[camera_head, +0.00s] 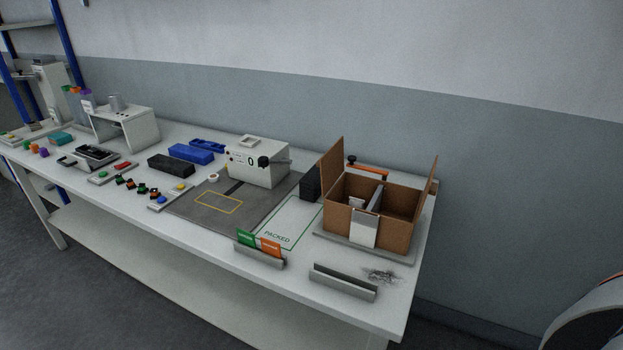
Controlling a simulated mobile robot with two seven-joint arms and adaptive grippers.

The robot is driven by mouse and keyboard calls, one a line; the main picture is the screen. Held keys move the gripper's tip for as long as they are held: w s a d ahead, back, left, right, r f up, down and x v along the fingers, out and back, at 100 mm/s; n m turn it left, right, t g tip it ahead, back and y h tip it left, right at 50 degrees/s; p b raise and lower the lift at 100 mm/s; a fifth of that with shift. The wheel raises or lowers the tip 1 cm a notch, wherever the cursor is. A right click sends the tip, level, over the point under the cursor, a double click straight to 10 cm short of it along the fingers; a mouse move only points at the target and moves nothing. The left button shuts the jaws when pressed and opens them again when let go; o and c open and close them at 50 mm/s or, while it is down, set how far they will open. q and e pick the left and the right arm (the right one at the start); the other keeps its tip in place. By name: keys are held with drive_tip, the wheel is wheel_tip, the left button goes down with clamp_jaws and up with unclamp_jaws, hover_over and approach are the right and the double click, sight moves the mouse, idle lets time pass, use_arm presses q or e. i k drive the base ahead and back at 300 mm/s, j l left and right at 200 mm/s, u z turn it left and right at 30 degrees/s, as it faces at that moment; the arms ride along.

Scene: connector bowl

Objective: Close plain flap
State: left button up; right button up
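An open brown cardboard box (395,232) stands on a grey base plate (330,244) at the right end of the table. Its left flap (333,168) stands up, roughly vertical. Its right flap (427,187) also stands up and leans slightly outward. I cannot tell from here which flap is the plain one. A divider (376,193) and a small pale item show inside the box. A white panel (364,229) is at its front wall. Neither of my grippers is in view.
An orange-handled tool (368,172) is behind the box and a black block (310,182) to its left. In front are a grey slotted bar (343,283) and a holder with green and orange cards (260,247). A white machine (257,162) stands further left. The "PACKED" area (291,222) is clear.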

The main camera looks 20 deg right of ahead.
sight(332, 165)
drive_tip(key=z, duration=0.4)
drive_tip(key=i+j+z, duration=0.1)
drive_tip(key=z, duration=0.35)
drive_tip(key=j+z, duration=0.15)
drive_tip(key=z, duration=0.25)
drive_tip(key=j+z, duration=0.7)
drive_tip(key=j, duration=0.2)
drive_tip(key=j+z, duration=0.1)
drive_tip(key=j, duration=0.7)
drive_tip(key=k+j+z, duration=0.1)
drive_tip(key=j, duration=0.65)
drive_tip(key=k+j, duration=0.15)
drive_tip(key=j, duration=0.15)
drive_tip(key=k+j, duration=0.1)
drive_tip(key=j, duration=0.2)
drive_tip(key=z, duration=0.05)
